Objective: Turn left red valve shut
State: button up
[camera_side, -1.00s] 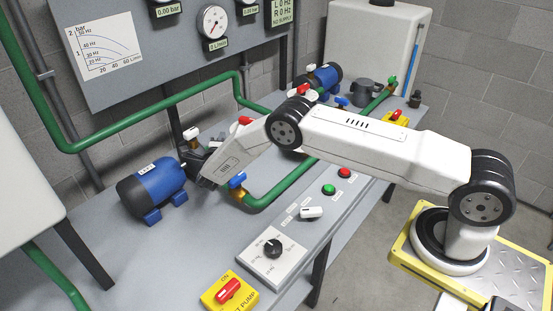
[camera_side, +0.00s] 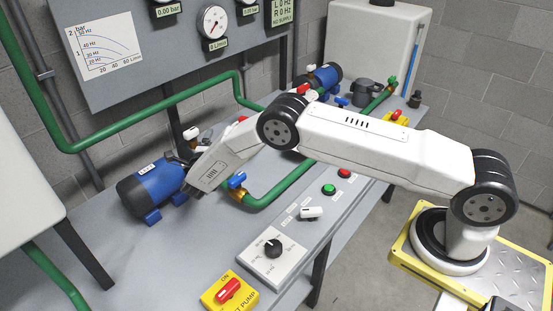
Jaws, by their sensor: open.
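A small red valve handle (camera_side: 242,119) shows just above my forearm on the left side of the bench. My arm hides most of that valve, and how its handle is turned cannot be made out. My gripper (camera_side: 178,161) is open, at the right end of the blue left pump (camera_side: 152,187), to the left of and lower in the picture than the red handle. Its fingers are dark and partly hidden by my wrist. Whether they touch the pump cannot be told.
A white-topped handle (camera_side: 191,132) stands just above my gripper. A blue valve handle (camera_side: 237,180) on the green pipe (camera_side: 280,190) is right of my wrist. A second blue pump (camera_side: 322,78) stands at the back. The front bench has a knob (camera_side: 273,249) and a red switch (camera_side: 229,289).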

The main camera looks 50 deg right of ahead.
jog(key=w+d+r+n+t+y, duration=0.3)
jog(key=d+r+n+t+y, duration=0.45)
jog(key=d+n, duration=0.65)
jog(key=s+d+f+n+y, duration=0.1)
jog(key=s+n+y, duration=0.1)
jog(key=n, duration=0.3)
jog(key=s+d+f+n+y, duration=0.1)
jog(key=s+d+n+y, duration=0.1)
jog(key=n+y, duration=0.3)
jog(key=s+d+f+n+y, duration=0.1)
jog(key=s+d+n+y, duration=0.1)
jog(key=n, duration=0.4)
jog(key=shift+s+d+f+y, duration=0.25)
jog(key=shift+s+y, duration=0.15)
jog(key=shift+y, duration=0.35)
jog(key=shift+n+g+y, duration=0.4)
jog(key=shift+n+g, duration=0.05)
jog(key=shift+n, duration=0.35)
jog(key=f, duration=0.2)
jog(key=s+f, duration=0.1)
jog(key=f, duration=0.2)
jog(key=shift+s+d+f, duration=0.1)
jog(key=shift+s+f, duration=0.1)
jog(key=shift+f, duration=0.15)
jog(key=shift+x, duration=3.85)
